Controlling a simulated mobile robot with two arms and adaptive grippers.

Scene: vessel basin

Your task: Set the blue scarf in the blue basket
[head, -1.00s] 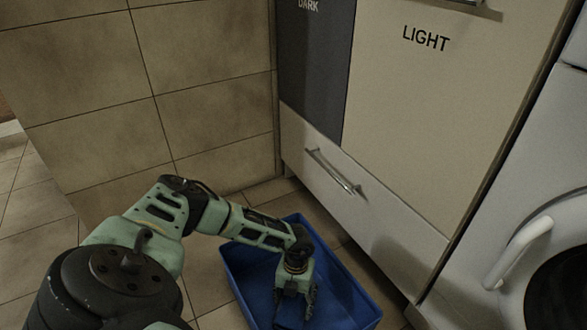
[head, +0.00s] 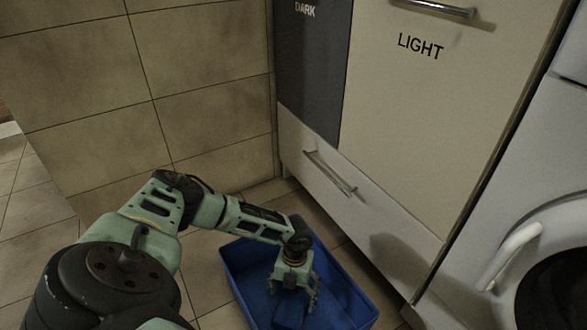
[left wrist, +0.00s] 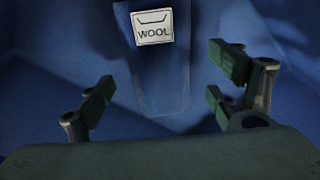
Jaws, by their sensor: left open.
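The blue basket (head: 349,291) stands on the floor in front of the white cabinet. My left gripper (head: 292,292) reaches down inside it with its fingers apart. The blue scarf (head: 290,312) is a darker blue shape below the gripper, inside the basket. In the left wrist view, the scarf (left wrist: 160,80) is a flat blue strip with a white WOOL label, between and beyond the open fingers (left wrist: 160,92). The basket's blue surface surrounds it there. The scarf's far parts are hard to tell from the basket. My right gripper does not show.
The cabinet has a dark door, a pale door marked LIGHT (head: 420,47) and a low drawer with a metal handle (head: 330,173) close behind the basket. A washing machine (head: 480,240) stands at the right. A tiled wall (head: 210,120) is behind; tiled floor is free at the left.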

